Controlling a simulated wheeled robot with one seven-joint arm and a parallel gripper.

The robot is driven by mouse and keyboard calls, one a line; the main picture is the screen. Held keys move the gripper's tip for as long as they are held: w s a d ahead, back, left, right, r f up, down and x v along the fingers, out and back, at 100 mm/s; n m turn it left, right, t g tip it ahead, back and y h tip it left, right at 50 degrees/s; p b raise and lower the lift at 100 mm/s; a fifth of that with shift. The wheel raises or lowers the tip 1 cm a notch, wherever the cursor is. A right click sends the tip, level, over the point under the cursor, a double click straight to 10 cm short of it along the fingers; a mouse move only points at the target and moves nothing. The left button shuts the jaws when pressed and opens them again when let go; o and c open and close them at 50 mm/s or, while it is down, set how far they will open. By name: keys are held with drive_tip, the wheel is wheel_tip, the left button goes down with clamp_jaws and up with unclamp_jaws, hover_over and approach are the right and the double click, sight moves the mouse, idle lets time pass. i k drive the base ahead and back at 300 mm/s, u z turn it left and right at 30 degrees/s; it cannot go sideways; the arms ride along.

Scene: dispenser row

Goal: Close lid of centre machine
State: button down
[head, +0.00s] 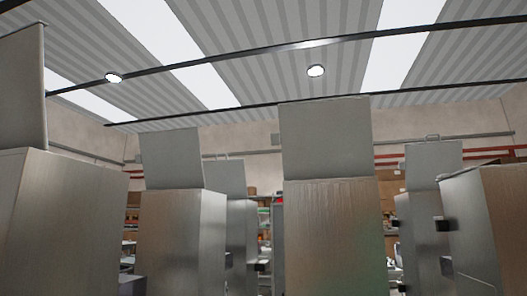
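In the head view, several tall metal machines stand in a row, most with a flat lid standing up from the top. The machine nearest the picture's middle (333,235) has its lid (325,140) raised upright. Left of it, another machine (180,235) has a raised, slightly tilted lid (171,158). I cannot tell for certain which is the centre machine. My gripper is not in view.
A large machine (60,215) with a raised lid (22,85) stands close at far left. Another machine (490,230) stands close at right. Further machines and stocked shelves (265,210) show behind, through narrow gaps. The floor is out of view.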

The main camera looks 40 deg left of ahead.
sight(332, 138)
drive_tip(key=k, duration=0.5)
drive_tip(key=u, duration=0.7)
drive_tip(key=i, duration=0.75)
drive_tip(key=u, duration=0.75)
drive_tip(key=i, duration=1.05)
drive_tip(key=z, duration=0.65)
drive_tip(key=k, duration=0.65)
drive_tip(key=u, duration=0.55)
